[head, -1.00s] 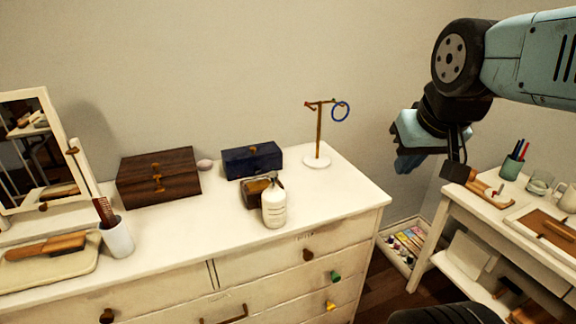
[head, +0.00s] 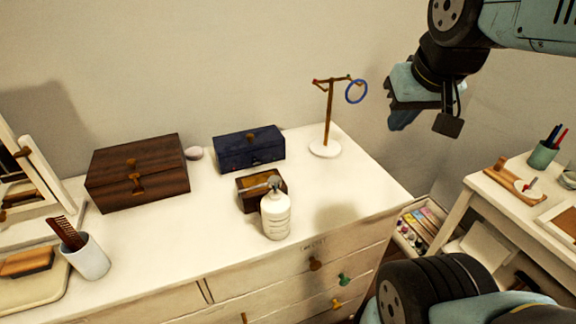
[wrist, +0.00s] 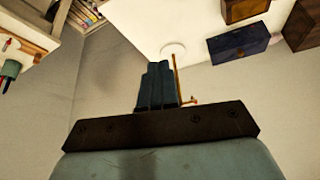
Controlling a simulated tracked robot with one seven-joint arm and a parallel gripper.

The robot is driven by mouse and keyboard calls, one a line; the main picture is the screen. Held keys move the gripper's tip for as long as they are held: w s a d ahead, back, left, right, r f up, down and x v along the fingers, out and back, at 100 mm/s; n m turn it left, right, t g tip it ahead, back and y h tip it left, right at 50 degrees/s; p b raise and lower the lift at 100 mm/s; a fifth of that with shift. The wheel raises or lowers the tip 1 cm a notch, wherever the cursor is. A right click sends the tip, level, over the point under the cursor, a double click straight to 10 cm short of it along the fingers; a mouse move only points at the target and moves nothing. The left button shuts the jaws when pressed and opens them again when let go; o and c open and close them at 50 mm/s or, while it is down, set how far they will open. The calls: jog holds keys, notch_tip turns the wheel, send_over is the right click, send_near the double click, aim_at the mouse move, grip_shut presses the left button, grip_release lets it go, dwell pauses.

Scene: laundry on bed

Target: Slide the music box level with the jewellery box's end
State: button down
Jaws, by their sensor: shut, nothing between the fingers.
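A small brown box (head: 247,196) with a metal piece on top stands on the white dresser, partly hidden by a white bottle. A dark blue box (head: 249,150) with a clasp stands just behind it. A larger dark wooden box (head: 138,178) with brass fittings stands to their left. The pictures do not settle which are the music box and jewellery box. In the wrist view, the blue box (wrist: 238,44), small box (wrist: 243,9) and part of the wooden box (wrist: 301,28) show along the top. My gripper (head: 403,118) is shut and empty, raised right of the boxes, touching none.
The white bottle (head: 276,216) stands right in front of the small box. A brass stand (head: 328,110) with a blue ring rises between the blue box and my gripper. A pale oval object (head: 194,153) lies between the wooden and blue boxes.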

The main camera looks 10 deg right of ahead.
jog(key=w+a+f+m+g+y, duration=0.4)
jog(key=a+f+m+y, duration=0.15)
jog(key=a, duration=0.65)
jog(key=w+a+f+m+g+y, duration=0.35)
jog(key=a+f+y, duration=0.25)
jog(key=a, duration=0.5)
jog(key=w+a+f+m+g+y, duration=0.3)
jog(key=w+a+f+m+y, duration=0.25)
jog(key=a, duration=0.65)
jog(key=s+f+v, duration=0.1)
jog(key=v, duration=1.9)
jog(key=f, duration=0.9)
jog(key=shift+w+d+f, duration=0.2)
jog(key=shift+w+d, duration=0.1)
jog(key=shift+d, duration=0.1)
jog(key=shift+s+a+r, duration=0.1)
jog(key=shift+s+a, duration=0.05)
jog(key=shift+a, duration=0.35)
